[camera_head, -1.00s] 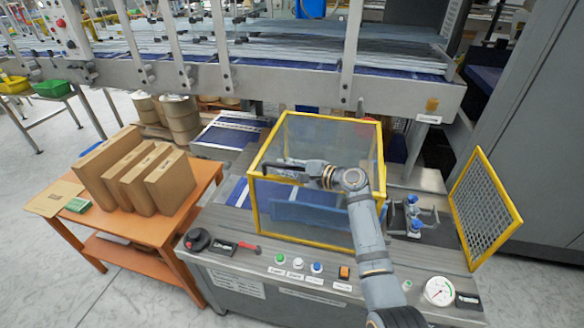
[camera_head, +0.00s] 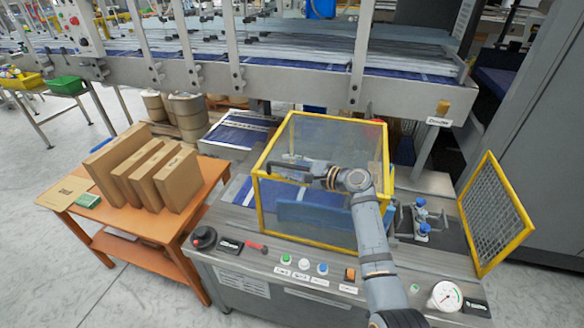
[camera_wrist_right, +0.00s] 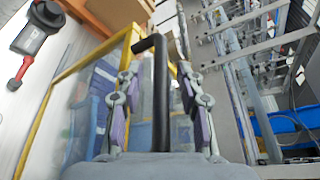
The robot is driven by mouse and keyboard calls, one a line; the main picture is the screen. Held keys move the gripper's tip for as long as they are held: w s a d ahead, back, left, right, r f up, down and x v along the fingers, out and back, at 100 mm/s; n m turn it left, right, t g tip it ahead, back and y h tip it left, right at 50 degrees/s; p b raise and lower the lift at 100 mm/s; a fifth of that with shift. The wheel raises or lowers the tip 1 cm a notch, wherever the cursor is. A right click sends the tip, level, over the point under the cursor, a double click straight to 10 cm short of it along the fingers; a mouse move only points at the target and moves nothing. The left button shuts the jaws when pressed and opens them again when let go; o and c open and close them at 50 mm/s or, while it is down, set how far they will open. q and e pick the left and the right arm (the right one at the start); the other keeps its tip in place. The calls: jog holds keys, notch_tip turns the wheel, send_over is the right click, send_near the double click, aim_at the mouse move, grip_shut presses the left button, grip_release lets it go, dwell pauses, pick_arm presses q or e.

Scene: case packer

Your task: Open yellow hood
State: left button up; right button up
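The yellow hood (camera_head: 322,245) is a clear box with a yellow frame on the machine's bench, and it looks closed. My right gripper (camera_head: 272,168) reaches across the top of the hood from the right, with its fingers pointing left. In the right wrist view, the hood's black handle (camera_wrist_right: 160,95) runs between the two purple-padded fingers of my right gripper (camera_wrist_right: 158,105). The fingers are open, with a visible gap on each side of the handle. My left gripper is not in view.
An orange table (camera_head: 150,225) with several cardboard boxes stands left of the bench. Buttons (camera_head: 302,264) and a gauge (camera_head: 445,295) line the bench's front. A yellow-framed mesh panel (camera_head: 495,215) stands at the right. A conveyor (camera_head: 270,75) runs behind.

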jog(key=v, duration=1.2)
